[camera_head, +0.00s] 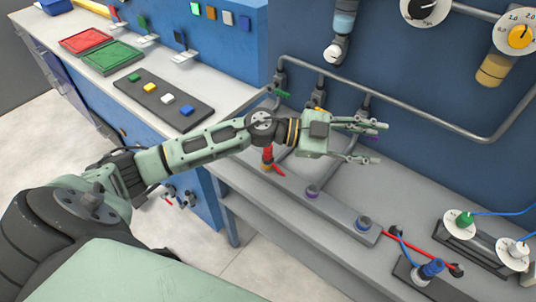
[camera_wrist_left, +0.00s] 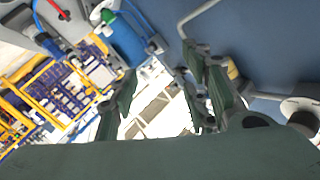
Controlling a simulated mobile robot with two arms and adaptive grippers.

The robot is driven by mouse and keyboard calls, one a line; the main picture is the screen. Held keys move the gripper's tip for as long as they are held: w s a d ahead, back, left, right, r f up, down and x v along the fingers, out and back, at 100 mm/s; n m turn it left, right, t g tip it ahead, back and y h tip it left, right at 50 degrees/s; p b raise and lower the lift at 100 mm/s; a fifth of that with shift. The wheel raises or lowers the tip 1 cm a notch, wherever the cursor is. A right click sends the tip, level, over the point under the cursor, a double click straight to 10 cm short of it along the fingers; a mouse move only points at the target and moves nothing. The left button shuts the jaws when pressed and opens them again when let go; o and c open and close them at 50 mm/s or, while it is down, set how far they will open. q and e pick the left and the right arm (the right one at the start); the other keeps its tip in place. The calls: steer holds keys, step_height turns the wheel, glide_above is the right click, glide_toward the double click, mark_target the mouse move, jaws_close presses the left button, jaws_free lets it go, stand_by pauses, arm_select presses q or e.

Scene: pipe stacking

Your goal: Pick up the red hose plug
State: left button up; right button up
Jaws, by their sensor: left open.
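A red hose (camera_head: 425,249) lies on the bench at the lower right of the head view, with a dark plug (camera_head: 456,269) at its right end and another dark end (camera_head: 394,231) at its left. The red hose also shows at the top left of the left wrist view (camera_wrist_left: 58,10). My left gripper (camera_head: 378,143) is open and empty, held above the bench to the upper left of the hose and apart from it. Its fingers are spread in the left wrist view (camera_wrist_left: 165,80). My right gripper is not in view.
Grey pipes (camera_head: 430,116) run along the blue wall behind my gripper. A blue-topped fitting (camera_head: 430,268) stands beside the red hose. Green (camera_head: 464,220) and white (camera_head: 518,249) plugs with blue hoses are at the right. A dark tray (camera_head: 160,99) holds several coloured blocks.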

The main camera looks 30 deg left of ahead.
arm_select(q)
steer(key=a+f+g+y, duration=0.4)
steer(key=a+f, duration=0.2)
steer(key=a, duration=0.3)
steer(key=n+g+y, duration=0.3)
steer(key=y, duration=0.3)
glide_toward(266, 152)
step_height(266, 152, down, 4)
steer(key=w, duration=0.1)
steer(key=p+x, duration=0.1)
steer(key=x, duration=0.2)
steer(key=p+x, duration=0.1)
steer(key=x, duration=0.2)
steer(key=shift+d+f, duration=0.2)
steer(key=shift+d, duration=0.15)
steer(key=shift+d+f, duration=0.1)
steer(key=shift+f, duration=0.25)
steer(key=shift+c, duration=0.4)
jaws_close()
